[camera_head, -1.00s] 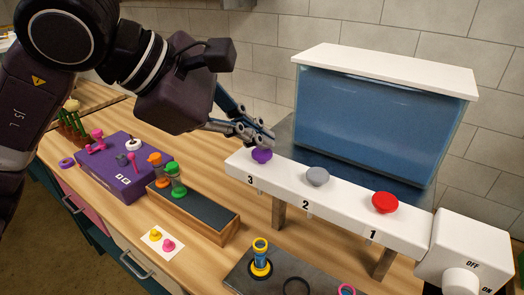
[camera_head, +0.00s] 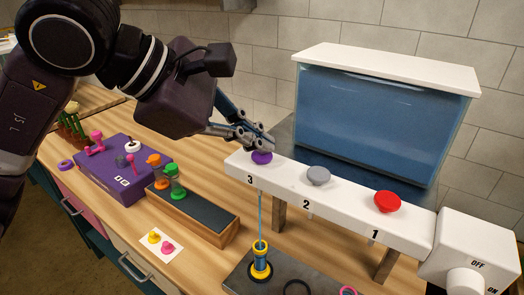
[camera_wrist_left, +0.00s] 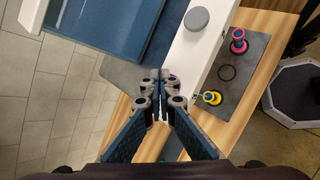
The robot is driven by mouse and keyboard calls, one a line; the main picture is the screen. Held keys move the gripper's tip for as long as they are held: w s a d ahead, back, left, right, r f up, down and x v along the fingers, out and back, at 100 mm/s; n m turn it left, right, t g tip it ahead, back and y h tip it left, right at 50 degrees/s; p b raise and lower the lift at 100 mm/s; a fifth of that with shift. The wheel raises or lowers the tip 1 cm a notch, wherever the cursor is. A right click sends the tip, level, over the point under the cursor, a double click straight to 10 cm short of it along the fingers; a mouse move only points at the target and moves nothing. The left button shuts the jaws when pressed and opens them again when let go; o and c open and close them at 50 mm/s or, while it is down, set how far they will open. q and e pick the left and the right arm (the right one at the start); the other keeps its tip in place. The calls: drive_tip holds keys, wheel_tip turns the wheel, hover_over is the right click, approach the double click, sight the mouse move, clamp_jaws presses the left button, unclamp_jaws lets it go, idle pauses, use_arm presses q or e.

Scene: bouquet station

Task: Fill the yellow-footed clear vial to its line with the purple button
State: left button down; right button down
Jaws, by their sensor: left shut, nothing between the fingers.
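The purple button (camera_head: 261,158) sits on the white bar above the number 3. My left gripper (camera_head: 268,143) is shut and empty, with its fingertips down at the button's top, apparently touching it. A thin blue stream (camera_head: 261,220) falls from under the bar into the yellow-footed clear vial (camera_head: 261,264). The vial stands upright on the dark tray and looks blue inside; its line and exact level are too small to tell. In the left wrist view the vial (camera_wrist_left: 212,97) is right of my gripper (camera_wrist_left: 160,92), whose fingers hide most of the button.
The bar (camera_head: 337,203) also carries a grey button (camera_head: 318,174) and a red button (camera_head: 387,202). A blue tank (camera_head: 370,125) stands behind. The dark tray (camera_head: 240,276) has an empty black ring (camera_head: 297,288). A wooden-sided rack (camera_head: 205,214) and purple box (camera_head: 120,180) stand left.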

sight(257, 155)
use_arm(q)
drive_tip(key=shift+f, duration=0.15)
idle(0.4)
drive_tip(key=shift+r+p, duration=0.5)
drive_tip(key=shift+r, duration=0.55)
drive_tip(key=shift+w, duration=0.1)
drive_tip(key=shift+r+p, duration=1.7)
drive_tip(key=shift+r, duration=0.85)
drive_tip(key=shift+f, duration=0.1)
